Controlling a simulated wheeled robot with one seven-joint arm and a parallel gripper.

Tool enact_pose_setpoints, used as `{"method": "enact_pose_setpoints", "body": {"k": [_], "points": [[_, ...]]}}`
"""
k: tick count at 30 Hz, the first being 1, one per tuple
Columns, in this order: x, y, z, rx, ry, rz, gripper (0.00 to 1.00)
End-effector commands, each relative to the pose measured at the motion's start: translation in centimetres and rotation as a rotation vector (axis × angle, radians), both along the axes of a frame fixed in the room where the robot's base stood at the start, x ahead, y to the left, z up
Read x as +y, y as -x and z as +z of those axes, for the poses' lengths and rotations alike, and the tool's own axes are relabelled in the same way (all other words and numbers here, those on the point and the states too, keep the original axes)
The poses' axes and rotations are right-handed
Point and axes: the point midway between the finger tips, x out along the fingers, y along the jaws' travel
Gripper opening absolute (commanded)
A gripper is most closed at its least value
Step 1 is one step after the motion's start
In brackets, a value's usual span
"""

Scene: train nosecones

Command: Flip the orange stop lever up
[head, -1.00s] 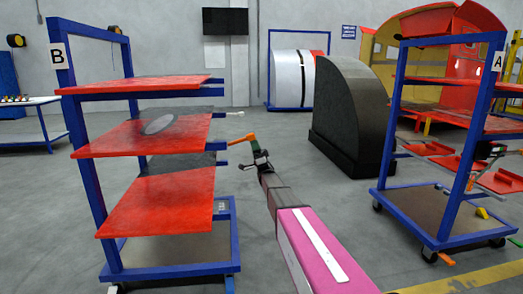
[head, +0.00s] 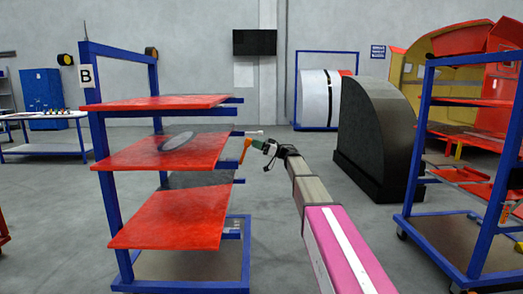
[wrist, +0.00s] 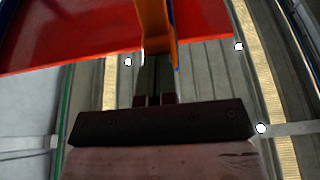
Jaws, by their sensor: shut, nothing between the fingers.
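The orange stop lever (head: 246,150) is at the right end of the middle shelf of rack B, in the head view. It slopes steeply down, with a green part (head: 258,143) beside its upper end. My gripper (head: 267,147) is right beside it, on its right. In the wrist view the lever (wrist: 154,22) is a broad orange piece just ahead of my gripper (wrist: 154,88). The dark fingers are shut with nothing between them. The lever's near end overlaps the fingertips in this view; I cannot tell whether they touch.
Rack B has red panels (head: 170,218) on its shelves and a blue frame (head: 104,185). A white-tipped rod (head: 255,132) sticks out just above the lever. Rack A (head: 412,160) stands right, and a dark nosecone (head: 375,140) behind. Open floor lies between the racks.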

Motion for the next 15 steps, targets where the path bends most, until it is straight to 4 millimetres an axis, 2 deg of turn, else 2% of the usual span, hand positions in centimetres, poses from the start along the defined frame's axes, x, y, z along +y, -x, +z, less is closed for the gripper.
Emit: {"method": "enact_pose_setpoints", "body": {"k": [4, 15], "points": [[1.0, 0.0, 0.8, -0.001, 0.095, 0.001, 0.00], [3.1, 0.0, 1.8, 0.000, 0.092, 0.001, 0.00]]}}
